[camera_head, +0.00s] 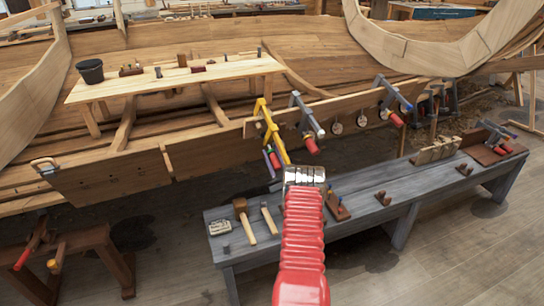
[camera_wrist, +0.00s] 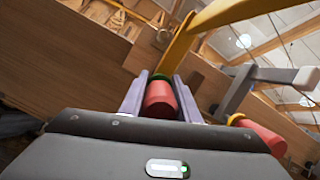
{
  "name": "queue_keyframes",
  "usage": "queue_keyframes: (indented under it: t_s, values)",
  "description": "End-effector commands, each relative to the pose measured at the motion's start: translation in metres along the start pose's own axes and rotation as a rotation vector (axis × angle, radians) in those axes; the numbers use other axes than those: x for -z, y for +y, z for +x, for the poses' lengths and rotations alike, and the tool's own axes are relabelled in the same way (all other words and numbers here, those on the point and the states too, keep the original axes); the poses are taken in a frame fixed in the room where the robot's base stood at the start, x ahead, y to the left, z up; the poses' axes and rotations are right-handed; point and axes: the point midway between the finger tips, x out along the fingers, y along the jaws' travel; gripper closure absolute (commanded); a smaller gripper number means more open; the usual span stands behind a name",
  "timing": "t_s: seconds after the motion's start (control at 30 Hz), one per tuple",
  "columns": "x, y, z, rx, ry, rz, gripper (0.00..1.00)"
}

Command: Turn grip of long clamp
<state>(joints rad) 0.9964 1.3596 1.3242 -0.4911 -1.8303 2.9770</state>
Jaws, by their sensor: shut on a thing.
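A yellow clamp (camera_head: 268,125) sits on the edge of the hull plank, its bar running down toward my gripper; I take it for the long clamp. In the wrist view its yellow bar (camera_wrist: 235,14) crosses the top. In the head view the grip (camera_head: 275,160) shows small beside a lilac finger, and my red arm hides part of that area.
A grey clamp with a red grip (camera_head: 311,145) hangs close to the right; its grip (camera_wrist: 262,136) also shows in the wrist view. Another grey clamp (camera_head: 392,100) is further right. Below stands a grey bench (camera_head: 375,200) with mallets (camera_head: 243,215) and blocks.

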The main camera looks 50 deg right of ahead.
Motion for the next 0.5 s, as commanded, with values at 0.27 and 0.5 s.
queue_keyframes:
  t_s: [0.27, 0.5]
  values:
    - [0.0042, 0.0036, -0.0044, -0.004, 0.013, 0.004, 0.66]
    - [0.0019, 0.0021, -0.0019, -0.003, 0.006, 0.002, 0.52]
